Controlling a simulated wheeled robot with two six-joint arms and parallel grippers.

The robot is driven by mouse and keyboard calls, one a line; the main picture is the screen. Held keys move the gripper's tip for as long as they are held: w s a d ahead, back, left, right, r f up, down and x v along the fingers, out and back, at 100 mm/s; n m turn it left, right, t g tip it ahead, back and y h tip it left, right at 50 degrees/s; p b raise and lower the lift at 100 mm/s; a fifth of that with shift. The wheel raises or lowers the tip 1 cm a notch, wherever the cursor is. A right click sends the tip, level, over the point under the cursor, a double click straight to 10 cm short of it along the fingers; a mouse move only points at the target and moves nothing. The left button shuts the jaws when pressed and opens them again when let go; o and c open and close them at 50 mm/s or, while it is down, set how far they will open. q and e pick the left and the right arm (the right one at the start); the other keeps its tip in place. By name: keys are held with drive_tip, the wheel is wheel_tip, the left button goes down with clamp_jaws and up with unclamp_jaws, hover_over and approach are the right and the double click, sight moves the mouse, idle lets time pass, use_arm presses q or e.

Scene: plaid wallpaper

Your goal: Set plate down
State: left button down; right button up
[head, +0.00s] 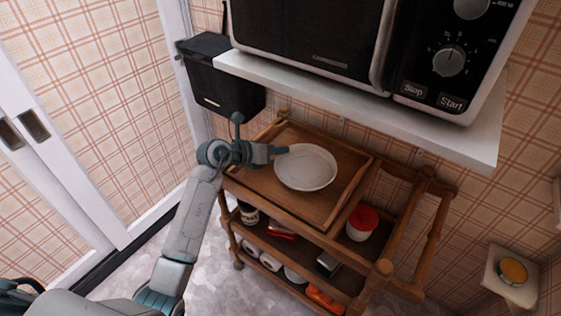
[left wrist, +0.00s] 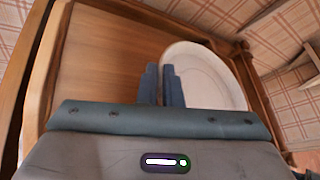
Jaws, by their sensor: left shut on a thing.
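A white round plate (head: 306,167) is over the wooden tray top of the cart (head: 262,187), lying roughly level. Whether it touches the tray surface I cannot tell. My left gripper (head: 281,150) reaches in from the left and is shut on the plate's left rim. In the left wrist view, the plate (left wrist: 207,75) shows to the right of the closely set fingers (left wrist: 164,85), with bare tray wood (left wrist: 100,55) to the left. My right gripper is not in view.
A shelf (head: 400,115) with a microwave (head: 350,40) overhangs behind the cart. The lower shelves hold a red-lidded jar (head: 362,222) and several other items. A switch (head: 512,271) is on the right wall.

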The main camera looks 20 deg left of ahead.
use_arm(q)
wheel_tip(320, 180, down, 4)
drive_tip(key=shift+r+b, duration=0.1)
drive_tip(key=shift+b, duration=0.2)
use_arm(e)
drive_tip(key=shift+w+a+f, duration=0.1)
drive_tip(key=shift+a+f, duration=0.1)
use_arm(q)
drive_tip(key=c, duration=1.6)
unclamp_jaws()
